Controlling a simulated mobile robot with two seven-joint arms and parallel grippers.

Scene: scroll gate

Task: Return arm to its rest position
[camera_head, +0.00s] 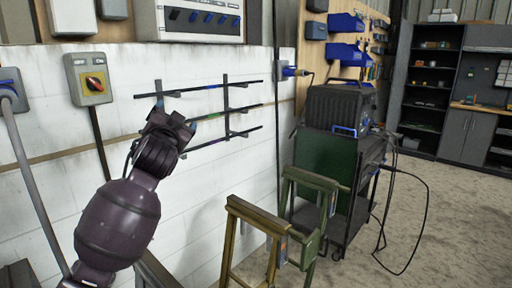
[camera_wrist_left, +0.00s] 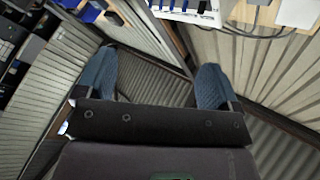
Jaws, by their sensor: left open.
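My left arm comes up from the lower left in the head view. Its gripper (camera_head: 175,122) is raised in front of the white wall, overlapping the left part of the rack of thin dark rods (camera_head: 228,108). I cannot tell from this view how far it is from the rods. In the left wrist view the gripper (camera_wrist_left: 155,80) has its two blue fingers spread apart with nothing between them. My right gripper is not in either view.
A grey switch box with a red knob (camera_head: 92,82) is on the wall left of the gripper. A yellow-brown stand (camera_head: 255,215) and a green stand (camera_head: 312,180) are at lower centre. A dark cart (camera_head: 350,175) with trailing cables stands right of them. The floor (camera_head: 450,220) at right is mostly clear.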

